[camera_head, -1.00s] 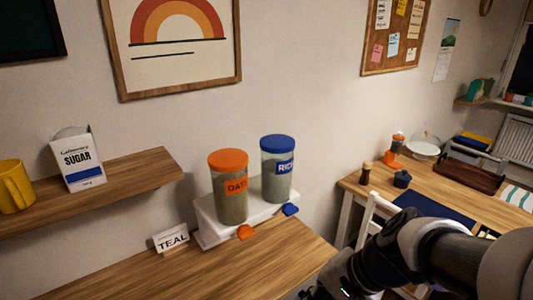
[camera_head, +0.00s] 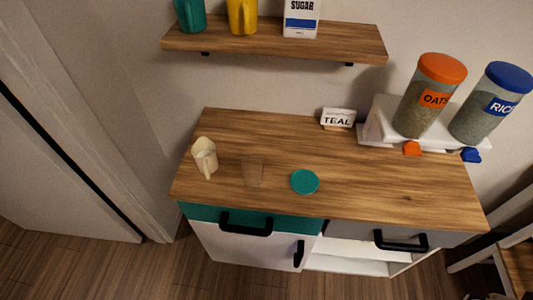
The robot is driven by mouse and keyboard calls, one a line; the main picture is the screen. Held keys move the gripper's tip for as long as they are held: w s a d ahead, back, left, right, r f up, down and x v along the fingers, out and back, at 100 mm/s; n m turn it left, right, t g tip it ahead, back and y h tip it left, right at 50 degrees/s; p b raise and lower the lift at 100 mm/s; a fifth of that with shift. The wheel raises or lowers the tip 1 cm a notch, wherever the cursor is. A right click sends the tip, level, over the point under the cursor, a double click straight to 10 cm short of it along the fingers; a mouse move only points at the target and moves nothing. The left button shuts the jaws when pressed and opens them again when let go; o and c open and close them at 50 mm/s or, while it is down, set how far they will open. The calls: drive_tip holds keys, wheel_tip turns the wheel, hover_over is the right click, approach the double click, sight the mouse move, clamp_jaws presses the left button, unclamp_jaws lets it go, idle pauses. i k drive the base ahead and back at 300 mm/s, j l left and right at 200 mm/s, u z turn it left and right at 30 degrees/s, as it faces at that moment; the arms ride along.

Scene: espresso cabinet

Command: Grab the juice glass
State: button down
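A clear, see-through glass (camera_head: 253,172) stands on the wooden top of the cabinet (camera_head: 270,133), left of centre. It is the only drinking glass I see and is hard to make out against the wood. A cream pitcher (camera_head: 205,157) stands to its left with its handle toward the front. A round teal disc (camera_head: 304,181) lies to its right, apart from it. My gripper is not in view.
A shelf (camera_head: 335,43) above holds a teal mug (camera_head: 190,15), a yellow mug (camera_head: 242,15) and a sugar carton (camera_head: 301,17). A wall (camera_head: 110,90) borders the left.

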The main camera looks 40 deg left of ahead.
sight(252, 165)
drive_tip(key=u, duration=1.9)
drive_tip(key=i+j+z, duration=0.7)
drive_tip(key=j, duration=0.35)
